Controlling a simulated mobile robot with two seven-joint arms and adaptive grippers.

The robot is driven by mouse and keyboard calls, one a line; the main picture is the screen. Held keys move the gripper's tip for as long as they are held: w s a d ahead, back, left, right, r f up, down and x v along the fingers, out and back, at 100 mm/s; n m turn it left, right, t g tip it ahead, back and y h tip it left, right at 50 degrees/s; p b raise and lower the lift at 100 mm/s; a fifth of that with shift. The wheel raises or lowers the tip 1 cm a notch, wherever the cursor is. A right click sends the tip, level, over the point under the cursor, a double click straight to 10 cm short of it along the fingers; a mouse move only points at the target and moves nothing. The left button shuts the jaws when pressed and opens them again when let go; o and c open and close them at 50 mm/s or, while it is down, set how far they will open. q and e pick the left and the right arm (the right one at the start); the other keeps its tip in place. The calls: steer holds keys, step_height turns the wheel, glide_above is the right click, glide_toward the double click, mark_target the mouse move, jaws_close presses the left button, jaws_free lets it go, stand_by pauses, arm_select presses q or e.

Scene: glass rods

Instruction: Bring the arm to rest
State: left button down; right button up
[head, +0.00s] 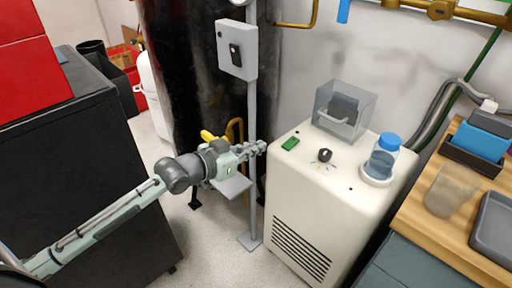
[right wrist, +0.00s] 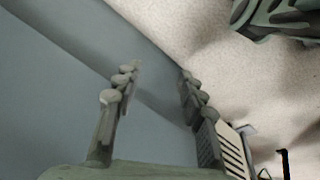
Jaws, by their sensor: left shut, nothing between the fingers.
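My left arm comes in from the left in the head view. Its gripper (head: 262,147) is shut and empty, in front of the grey post and close to the left side of the white cabinet (head: 305,215). Whether it touches either cannot be told. My right gripper (right wrist: 159,70) shows only in the right wrist view. Its two fingers stand apart with nothing between them, above a blue-grey surface and the pale speckled floor.
The cabinet top bears a clear box (head: 345,108), a green block (head: 290,143), a dark knob (head: 324,155) and a blue-capped jar (head: 382,158). A wooden counter (head: 413,212) with a clear beaker (head: 452,190) is at right. A black cabinet (head: 80,170) is at left.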

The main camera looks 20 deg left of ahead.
stand_by(0.3)
arm_select(q)
steer(key=s+a+f+n+g+y, duration=0.15)
steer(key=s+f, duration=0.25)
steer(key=f, duration=0.6)
steer(key=s+a+f+g+y, duration=0.2)
steer(key=s+f+g, duration=0.1)
steer(key=f, duration=0.7)
steer(key=s+f+g+y, duration=0.2)
steer(key=s+f+g, duration=0.4)
steer(key=s+f, duration=1.1)
steer(key=s, duration=0.3)
steer(key=shift+s+d+f+n+g+y, duration=0.15)
steer(key=shift+d+f+n+g+y, duration=0.2)
steer(key=shift+d, duration=0.05)
steer(key=c, duration=2.3)
jaws_free()
